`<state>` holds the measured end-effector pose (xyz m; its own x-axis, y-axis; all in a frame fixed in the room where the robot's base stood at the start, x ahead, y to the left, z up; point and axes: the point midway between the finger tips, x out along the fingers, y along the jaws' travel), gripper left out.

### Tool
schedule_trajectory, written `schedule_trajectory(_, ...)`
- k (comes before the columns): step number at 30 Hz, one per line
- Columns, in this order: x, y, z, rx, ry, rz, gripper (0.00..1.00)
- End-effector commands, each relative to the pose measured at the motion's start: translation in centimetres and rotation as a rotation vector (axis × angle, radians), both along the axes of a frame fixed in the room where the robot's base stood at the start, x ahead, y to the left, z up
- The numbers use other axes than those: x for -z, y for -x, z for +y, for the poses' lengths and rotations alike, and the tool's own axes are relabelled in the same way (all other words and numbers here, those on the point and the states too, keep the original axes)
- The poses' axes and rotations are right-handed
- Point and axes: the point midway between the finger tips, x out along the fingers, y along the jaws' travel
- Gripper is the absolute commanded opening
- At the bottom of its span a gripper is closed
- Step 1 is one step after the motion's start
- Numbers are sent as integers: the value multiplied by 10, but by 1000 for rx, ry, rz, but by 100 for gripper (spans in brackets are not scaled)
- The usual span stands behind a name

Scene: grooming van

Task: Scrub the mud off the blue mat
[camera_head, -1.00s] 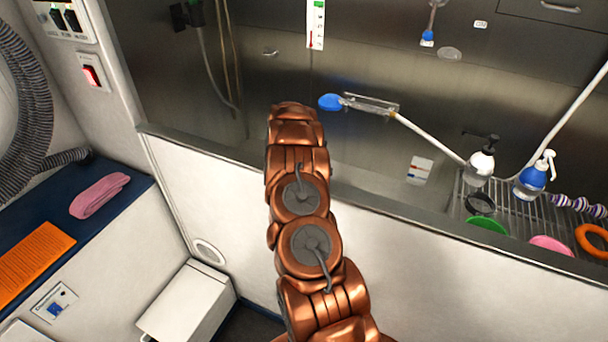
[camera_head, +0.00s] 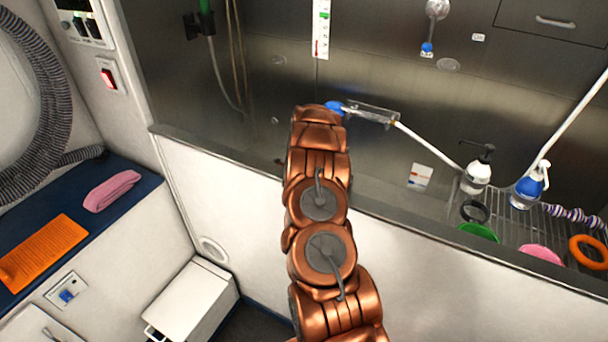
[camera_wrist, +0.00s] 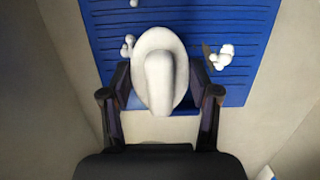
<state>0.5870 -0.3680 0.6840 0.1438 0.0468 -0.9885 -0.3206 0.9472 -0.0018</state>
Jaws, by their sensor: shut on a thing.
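The blue mat (camera_wrist: 250,30) is ridged and lies on a pale surface in the wrist view. White foam clumps sit on it, one (camera_wrist: 225,52) right of my gripper and a smaller one (camera_wrist: 128,42) to the left. A small brown mud mark (camera_wrist: 207,58) shows beside the right foam. My gripper (camera_wrist: 160,82) is shut on a white oval scrub brush (camera_wrist: 160,60) with a raised grip. The brush is over the mat's near part and hides what is under it. In the head view the mat, brush and gripper are hidden behind my arm and the tub wall.
The tub's front wall (camera_head: 430,235) runs across the head view. A rack (camera_head: 515,225) at right holds a black-topped pump bottle (camera_head: 477,175), a blue-and-white bottle (camera_head: 530,185) and an orange ring (camera_head: 590,250). A pink towel (camera_head: 112,190) lies on the left bench.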

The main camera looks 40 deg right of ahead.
Motion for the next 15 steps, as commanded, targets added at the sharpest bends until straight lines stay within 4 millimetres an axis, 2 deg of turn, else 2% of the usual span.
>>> schedule_trajectory(15,-47,0,1,-1,-1,2,33)
